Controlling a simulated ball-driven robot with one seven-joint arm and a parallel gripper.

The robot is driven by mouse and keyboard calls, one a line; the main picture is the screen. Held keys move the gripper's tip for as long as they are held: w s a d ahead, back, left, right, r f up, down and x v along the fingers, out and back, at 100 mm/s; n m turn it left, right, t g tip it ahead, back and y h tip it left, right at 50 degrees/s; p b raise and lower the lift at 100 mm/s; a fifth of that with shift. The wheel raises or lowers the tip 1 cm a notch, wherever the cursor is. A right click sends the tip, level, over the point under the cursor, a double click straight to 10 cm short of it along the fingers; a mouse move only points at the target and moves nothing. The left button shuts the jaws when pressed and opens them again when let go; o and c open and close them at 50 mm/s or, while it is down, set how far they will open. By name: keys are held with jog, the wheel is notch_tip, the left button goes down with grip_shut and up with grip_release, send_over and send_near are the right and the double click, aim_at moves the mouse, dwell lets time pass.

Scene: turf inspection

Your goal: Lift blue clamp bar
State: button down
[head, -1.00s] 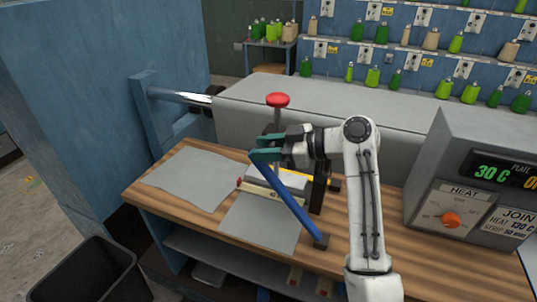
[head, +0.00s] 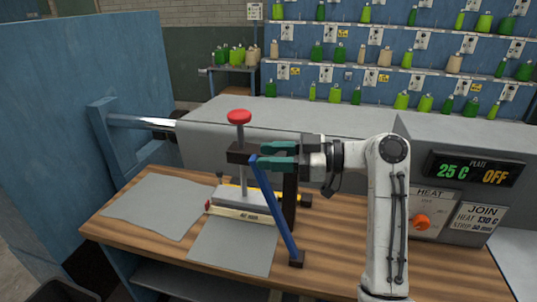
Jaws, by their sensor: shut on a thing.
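The blue clamp bar (head: 273,207) rises steeply from a small dark block (head: 297,259) near the bench's front edge. Its upper end is at the fingers of my gripper (head: 268,156), whose green fingers are shut on it. The bar is tilted, leaning left at the top, with its lower end still at the dark block. Behind it stands a press with a red knob (head: 239,117) on a post and a pale plate with a cream strip (head: 240,213) at its front edge. My arm comes in from the right and hides part of the bench behind.
Grey sheets lie on the wooden bench (head: 335,230), one at the left (head: 158,206) and one in front of the press (head: 235,247). A heat control box (head: 465,185) at the right reads 25 C and OFF. Shelves of green bottles (head: 400,60) stand behind.

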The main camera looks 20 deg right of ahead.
jog(key=shift+d, duration=0.25)
jog(key=c, duration=1.1)
grip_release()
jog(key=shift+s, duration=0.1)
jog(key=shift+o, duration=0.7)
jog(key=shift+s+d+r, duration=0.1)
jog(key=shift+d, duration=0.1)
jog(key=shift+o, duration=0.8)
jog(key=shift+a, duration=0.2)
jog(key=f+b+v, duration=0.1)
jog(key=b+v, duration=0.1)
jog(key=v, duration=0.8)
jog(key=shift+s+d+r+b, duration=0.15)
jog(key=shift+d+r+b, duration=0.25)
jog(key=shift+r, duration=0.1)
jog(key=shift+r, duration=0.1)
